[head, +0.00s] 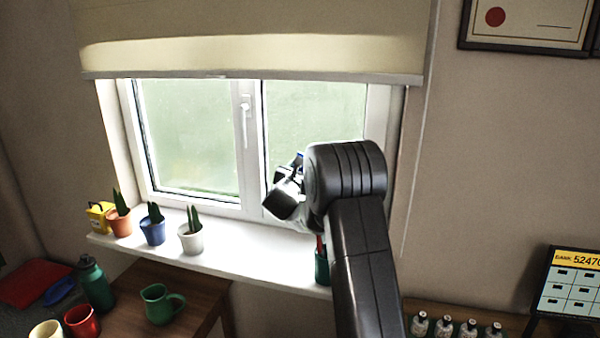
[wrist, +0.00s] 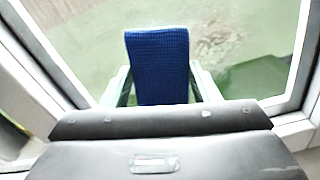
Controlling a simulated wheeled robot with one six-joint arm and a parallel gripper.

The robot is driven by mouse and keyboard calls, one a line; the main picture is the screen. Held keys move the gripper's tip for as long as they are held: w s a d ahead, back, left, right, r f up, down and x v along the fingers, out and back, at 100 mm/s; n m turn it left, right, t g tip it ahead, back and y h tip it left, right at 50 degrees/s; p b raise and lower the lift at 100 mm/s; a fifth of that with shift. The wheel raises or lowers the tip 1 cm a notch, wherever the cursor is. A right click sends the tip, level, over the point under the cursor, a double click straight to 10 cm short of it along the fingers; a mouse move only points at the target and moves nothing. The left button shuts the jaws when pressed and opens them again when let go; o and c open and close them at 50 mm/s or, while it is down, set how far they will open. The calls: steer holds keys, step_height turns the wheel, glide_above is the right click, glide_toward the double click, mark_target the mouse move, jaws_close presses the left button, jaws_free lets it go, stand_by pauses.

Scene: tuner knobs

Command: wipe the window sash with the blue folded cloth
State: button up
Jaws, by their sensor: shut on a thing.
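The blue folded cloth (wrist: 158,62) stands upright between the two pale fingers of my gripper (wrist: 161,92) in the wrist view. My gripper is shut on it. In the head view only a small blue bit of the cloth (head: 298,159) shows, and my gripper (head: 287,180) is partly hidden by my arm. It is in front of the lower part of the right window sash (head: 315,110). The sash's greenish glass (wrist: 230,25) lies behind the cloth in the wrist view, with pale smudges on it. I cannot tell whether the cloth touches the glass.
The white sill (head: 240,250) holds a yellow item (head: 99,216), potted plants (head: 191,236) and a green cup (head: 322,266) below my arm. A window handle (head: 245,105) is left of my gripper. The blind (head: 250,55) covers the window's top.

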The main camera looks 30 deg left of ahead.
steer(key=w+d+b, duration=0.3)
steer(key=d+b, duration=0.8)
steer(key=b, duration=0.1)
steer(key=shift+w+d+b, duration=0.2)
steer(key=shift+w+b, duration=0.1)
steer(key=shift+b, duration=0.05)
stand_by(0.4)
steer(key=shift+f, duration=0.1)
steer(key=shift+b, duration=0.3)
